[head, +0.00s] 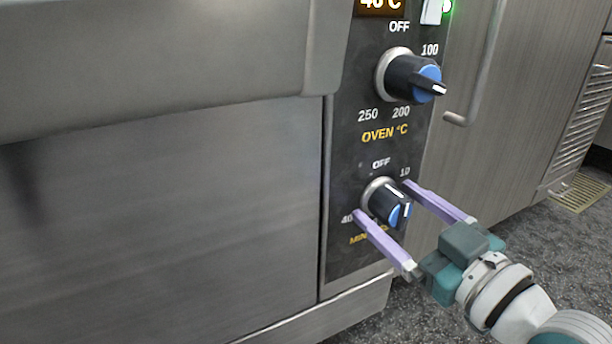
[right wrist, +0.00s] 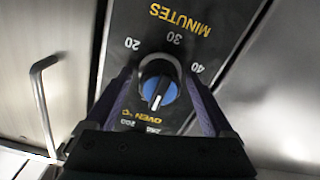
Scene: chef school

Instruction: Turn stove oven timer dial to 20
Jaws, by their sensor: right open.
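The timer dial (head: 382,192) is a dark knob with a blue face and a pale ring, low on the black control panel. In the head view OFF, 10 and 40 show around it; the right wrist view shows the dial (right wrist: 158,90) upside down with 20, 30, 40 and MINUTES. Its white mark lies toward the lower edge of the wrist picture, away from MINUTES. My right gripper (head: 384,200) is open, its two purple fingers on either side of the dial. I cannot tell whether they touch it. My left gripper is not in view.
The oven temperature dial (head: 400,75) sits above on the same panel, under a lit display (head: 381,5) and a white switch (head: 432,12). A steel door handle (head: 482,70) stands out to the right. Grey floor (head: 545,250) is clear at lower right.

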